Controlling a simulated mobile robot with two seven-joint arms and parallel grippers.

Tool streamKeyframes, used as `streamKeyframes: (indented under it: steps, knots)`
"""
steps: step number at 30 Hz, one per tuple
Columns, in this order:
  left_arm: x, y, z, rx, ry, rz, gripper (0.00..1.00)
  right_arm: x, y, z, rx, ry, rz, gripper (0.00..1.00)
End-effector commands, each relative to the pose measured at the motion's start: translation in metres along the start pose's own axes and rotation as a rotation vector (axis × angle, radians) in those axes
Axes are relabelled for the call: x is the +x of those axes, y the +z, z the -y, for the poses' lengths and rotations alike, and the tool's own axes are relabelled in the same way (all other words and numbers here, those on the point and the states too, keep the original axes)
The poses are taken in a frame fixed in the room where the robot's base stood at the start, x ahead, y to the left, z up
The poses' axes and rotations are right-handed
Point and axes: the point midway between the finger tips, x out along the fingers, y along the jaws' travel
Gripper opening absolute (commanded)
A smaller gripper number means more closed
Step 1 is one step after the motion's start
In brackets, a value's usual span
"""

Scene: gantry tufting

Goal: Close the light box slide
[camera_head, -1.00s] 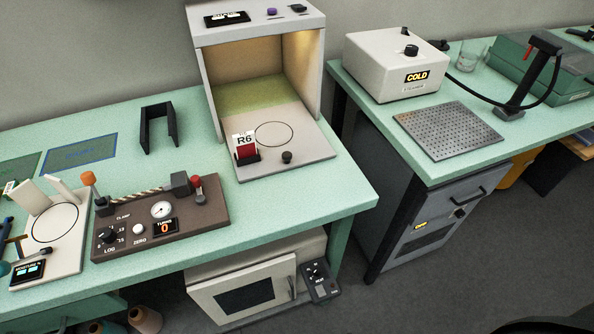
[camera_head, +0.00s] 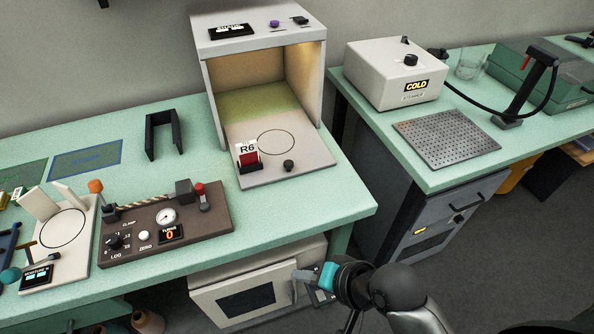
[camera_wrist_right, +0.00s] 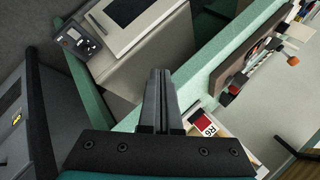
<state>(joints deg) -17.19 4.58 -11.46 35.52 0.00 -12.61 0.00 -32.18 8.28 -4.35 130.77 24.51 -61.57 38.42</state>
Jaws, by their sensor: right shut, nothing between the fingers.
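The light box (camera_head: 205,70) is a grey-white cabinet with an open, lit front. Its slide (camera_head: 310,155) is a pale flat plate reaching out of the opening, with a drawn circle and a black knob (camera_head: 288,166). A red and white R6 card (camera_head: 248,155) stands in a black holder at the slide's left. My right gripper (camera_head: 300,275) is shut and empty, low in front of the bench edge and apart from the slide. Its closed fingers also show in the right wrist view (camera_wrist_right: 160,85), where the R6 card (camera_wrist_right: 206,126) lies beyond them. My left gripper is not in view.
A twist gauge panel (camera_head: 190,240) sits left of the slide, and a black bracket (camera_head: 163,135) stands behind it. The white oven (camera_head: 205,300) is below the bench. The steamer (camera_head: 375,75) and perforated plate (camera_head: 445,138) are on the right bench. Bench right of the slide is clear.

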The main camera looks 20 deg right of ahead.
Motion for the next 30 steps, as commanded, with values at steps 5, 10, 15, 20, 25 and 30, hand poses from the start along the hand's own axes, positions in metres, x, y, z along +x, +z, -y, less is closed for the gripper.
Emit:
streamKeyframes:
  steps: [5,10,15,20,25,30]
  knots:
    - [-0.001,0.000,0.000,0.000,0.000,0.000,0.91,0.003,-0.022,0.030,0.519,-0.242,-0.022,0.00]
    - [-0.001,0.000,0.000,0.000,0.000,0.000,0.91,0.000,-0.056,0.041,1.063,-0.471,-0.007,0.00]
    - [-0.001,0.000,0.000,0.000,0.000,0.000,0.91,-0.008,-0.097,0.030,1.579,-0.691,0.024,0.00]
    - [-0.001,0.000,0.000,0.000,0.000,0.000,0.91,-0.015,-0.123,0.013,1.906,-0.845,0.052,0.00]
    - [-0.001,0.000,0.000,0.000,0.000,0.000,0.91,-0.018,-0.135,0.004,2.041,-0.916,0.067,0.00]
    - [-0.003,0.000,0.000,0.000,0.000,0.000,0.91,-0.011,-0.143,0.008,2.047,-0.923,0.068,0.00]
